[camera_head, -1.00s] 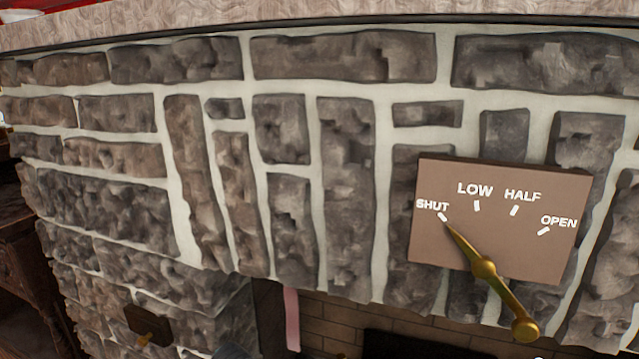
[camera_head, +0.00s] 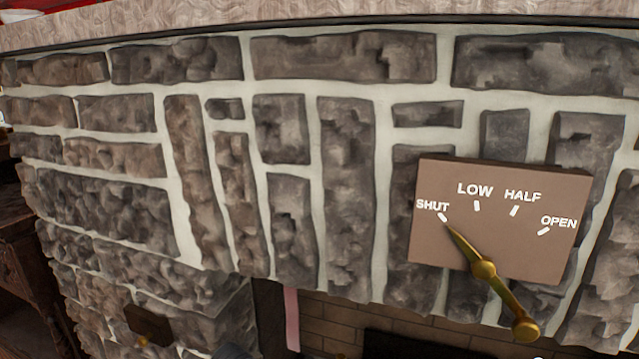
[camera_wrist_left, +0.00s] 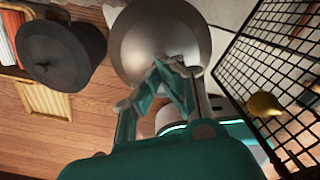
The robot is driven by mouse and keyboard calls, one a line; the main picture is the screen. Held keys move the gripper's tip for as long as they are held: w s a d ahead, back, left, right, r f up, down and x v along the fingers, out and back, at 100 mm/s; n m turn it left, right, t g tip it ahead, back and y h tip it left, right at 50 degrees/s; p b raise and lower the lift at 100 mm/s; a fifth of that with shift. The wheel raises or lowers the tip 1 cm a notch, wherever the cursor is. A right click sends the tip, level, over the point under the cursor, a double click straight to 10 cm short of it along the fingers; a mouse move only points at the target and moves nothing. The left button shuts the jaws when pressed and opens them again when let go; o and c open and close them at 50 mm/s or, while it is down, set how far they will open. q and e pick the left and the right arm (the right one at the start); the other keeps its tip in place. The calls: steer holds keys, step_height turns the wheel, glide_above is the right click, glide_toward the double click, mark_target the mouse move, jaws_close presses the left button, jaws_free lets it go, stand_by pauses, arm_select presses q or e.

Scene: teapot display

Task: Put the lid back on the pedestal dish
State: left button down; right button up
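In the left wrist view, my left gripper (camera_wrist_left: 172,72) reaches up with teal links and grey fingers. Its fingertips overlap a large silver-grey round thing (camera_wrist_left: 150,30). I cannot tell whether this is the lid, whether the fingers hold it, or how far apart they are. I cannot make out a pedestal dish in either view. Neither gripper shows in the head view, and my right gripper is in neither view.
The head view faces a stone fireplace wall (camera_head: 345,210) with a damper plate (camera_head: 497,225); its brass lever (camera_head: 486,270) points at SHUT. The left wrist view shows a dark pot (camera_wrist_left: 60,50), a wire mesh (camera_wrist_left: 265,55), a yellow object (camera_wrist_left: 263,104) and wooden floor (camera_wrist_left: 90,95).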

arm_select(q)
steer(key=shift+f, duration=0.4)
steer(key=shift+r, duration=0.2)
stand_by(0.5)
